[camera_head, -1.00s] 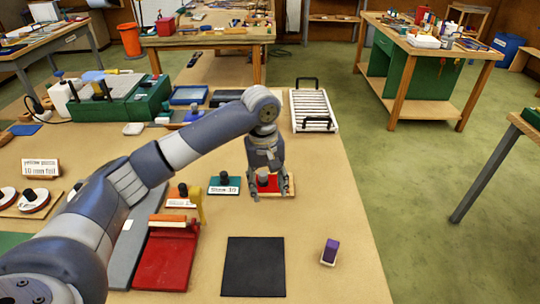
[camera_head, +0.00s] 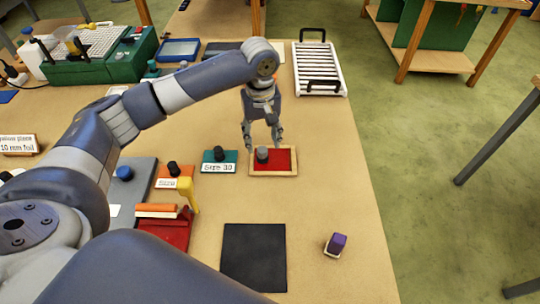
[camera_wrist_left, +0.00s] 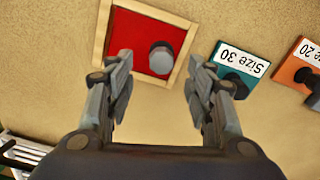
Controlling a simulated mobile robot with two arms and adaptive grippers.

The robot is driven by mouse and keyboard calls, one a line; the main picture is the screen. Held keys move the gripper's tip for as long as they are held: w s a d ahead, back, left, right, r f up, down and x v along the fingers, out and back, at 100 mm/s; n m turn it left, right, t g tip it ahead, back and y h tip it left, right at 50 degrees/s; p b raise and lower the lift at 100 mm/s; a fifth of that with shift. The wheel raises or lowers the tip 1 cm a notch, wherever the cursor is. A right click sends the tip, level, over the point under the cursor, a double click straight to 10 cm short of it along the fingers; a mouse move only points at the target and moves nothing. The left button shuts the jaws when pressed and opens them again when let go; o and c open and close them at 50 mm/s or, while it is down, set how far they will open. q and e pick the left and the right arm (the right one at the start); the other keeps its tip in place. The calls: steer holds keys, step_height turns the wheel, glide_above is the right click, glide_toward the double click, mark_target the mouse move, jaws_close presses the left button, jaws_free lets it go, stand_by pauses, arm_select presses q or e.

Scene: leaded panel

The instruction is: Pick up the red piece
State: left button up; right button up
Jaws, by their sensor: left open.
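The red piece (camera_head: 282,158) is a flat red square with a grey knob (camera_head: 262,154), lying in a shallow wooden frame (camera_head: 273,174) on the table. In the left wrist view the red piece (camera_wrist_left: 139,40) sits in its frame beyond the fingertips, with the knob (camera_wrist_left: 161,58) between the lines of the two fingers. My left gripper (camera_head: 263,143) is open and empty, pointing down at the frame's far edge. It also shows in the left wrist view (camera_wrist_left: 157,72), its fingers spread apart. My right gripper is not in view.
A teal "Size 30" block (camera_head: 220,167) and an orange block (camera_head: 174,182) with knobs stand left of the frame. A black mat (camera_head: 254,257) and a purple block (camera_head: 336,243) lie nearer. A white slatted rack (camera_head: 318,70) stands behind.

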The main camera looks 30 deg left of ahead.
mark_target(262, 150)
arm_select(q)
steer(key=f, duration=0.1)
steer(key=f+p, duration=0.1)
steer(key=f, duration=0.1)
steer(key=shift+s+d+f, duration=0.15)
steer(key=shift+s+f, duration=0.15)
steer(key=shift+f, duration=0.6)
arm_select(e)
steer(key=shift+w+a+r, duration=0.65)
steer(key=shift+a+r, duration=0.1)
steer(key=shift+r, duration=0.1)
arm_select(q)
steer(key=c, duration=1.1)
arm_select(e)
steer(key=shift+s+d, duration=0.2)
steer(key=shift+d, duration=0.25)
